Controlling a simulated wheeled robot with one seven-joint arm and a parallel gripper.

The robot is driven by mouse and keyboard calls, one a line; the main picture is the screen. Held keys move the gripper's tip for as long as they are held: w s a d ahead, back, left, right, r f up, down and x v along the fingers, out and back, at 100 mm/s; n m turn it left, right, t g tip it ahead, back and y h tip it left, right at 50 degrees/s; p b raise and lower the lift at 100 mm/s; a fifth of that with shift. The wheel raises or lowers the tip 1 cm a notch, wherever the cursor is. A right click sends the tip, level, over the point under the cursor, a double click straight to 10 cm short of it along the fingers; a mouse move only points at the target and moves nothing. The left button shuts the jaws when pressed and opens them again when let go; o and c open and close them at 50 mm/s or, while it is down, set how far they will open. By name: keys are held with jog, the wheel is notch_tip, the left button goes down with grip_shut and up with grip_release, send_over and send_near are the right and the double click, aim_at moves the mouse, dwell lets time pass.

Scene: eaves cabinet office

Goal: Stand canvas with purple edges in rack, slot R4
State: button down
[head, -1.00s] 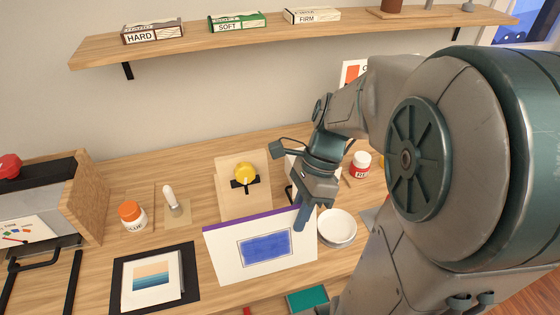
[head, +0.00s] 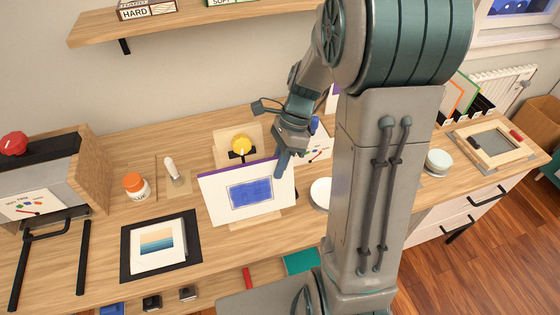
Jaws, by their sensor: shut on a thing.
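The canvas with a purple top edge (head: 220,207) is white with a blue rectangle in its middle. It is held tilted above the worktop, left of centre. My gripper (head: 282,162) is shut on the canvas near its upper right.
A framed screen (head: 492,143) lies before the rack. My arm hides much of the middle worktop.

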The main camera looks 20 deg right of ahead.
jog(key=shift+s+r, duration=0.35)
jog(key=shift+s, duration=0.3)
jog(key=shift+s+r, duration=0.3)
jog(key=shift+s, duration=0.35)
jog(key=s+r+t+p, duration=0.2)
jog(key=s+r+p, duration=0.1)
jog(key=s+r, duration=0.2)
jog(key=shift+s+r+n+t, duration=0.3)
jog(key=shift+s+r+t, duration=0.1)
jog(key=shift+r, duration=0.6)
jog(key=shift+a, duration=0.1)
